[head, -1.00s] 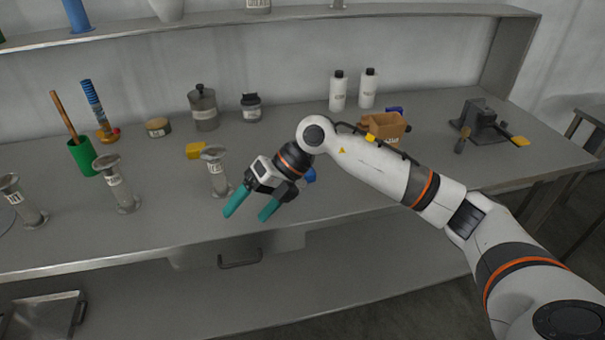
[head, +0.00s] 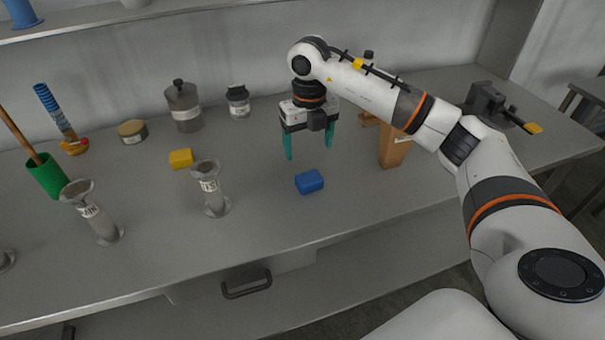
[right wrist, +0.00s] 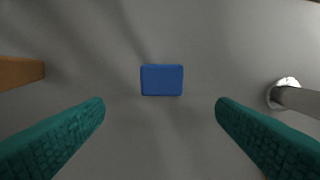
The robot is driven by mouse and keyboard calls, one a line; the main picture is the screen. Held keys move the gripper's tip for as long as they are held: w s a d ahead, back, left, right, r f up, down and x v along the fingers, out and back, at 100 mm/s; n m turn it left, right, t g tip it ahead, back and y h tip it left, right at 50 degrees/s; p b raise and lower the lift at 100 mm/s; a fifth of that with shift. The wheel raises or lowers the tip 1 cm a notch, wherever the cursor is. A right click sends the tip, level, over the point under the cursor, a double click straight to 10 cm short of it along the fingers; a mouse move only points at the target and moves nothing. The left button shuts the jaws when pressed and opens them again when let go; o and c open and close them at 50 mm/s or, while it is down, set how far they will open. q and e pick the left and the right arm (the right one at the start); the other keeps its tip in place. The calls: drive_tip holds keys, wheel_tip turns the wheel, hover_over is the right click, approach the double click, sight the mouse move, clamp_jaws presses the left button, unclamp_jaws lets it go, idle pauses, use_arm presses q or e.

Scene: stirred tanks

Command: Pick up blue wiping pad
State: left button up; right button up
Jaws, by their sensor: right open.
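The blue wiping pad (head: 309,181) lies flat on the grey bench in the head view, with nothing on it. My right gripper (head: 309,152) is open and empty, its teal fingers pointing down above the bench, a little behind the pad in the picture. In the right wrist view the pad (right wrist: 162,80) sits between the two spread fingers from side to side, ahead of the fingertips (right wrist: 160,105). The fingers and the pad are apart. My left gripper is not in view.
A brown block-like box (head: 394,148) stands right of the gripper. A labelled grey cylinder (head: 211,190) stands left of the pad, with a yellow pad (head: 181,158) behind it. The grey bench (head: 270,225) is clear around the blue pad.

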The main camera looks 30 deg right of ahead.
sight(309, 177)
drive_tip(key=f, duration=0.2)
drive_tip(key=s+f, duration=0.1)
drive_tip(key=f, duration=0.1)
drive_tip(key=shift+p, duration=0.4)
drive_tip(key=shift+w+f, duration=0.15)
drive_tip(key=shift+f, duration=0.15)
wheel_tip(309, 177, down, 5)
drive_tip(key=shift+a+r+p, duration=0.1)
drive_tip(key=shift+a+p, duration=0.05)
drive_tip(key=shift+p, duration=0.7)
drive_tip(key=shift+f, duration=0.35)
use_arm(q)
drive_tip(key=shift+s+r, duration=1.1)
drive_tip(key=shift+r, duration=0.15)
use_arm(e)
drive_tip(key=c, duration=1.1)
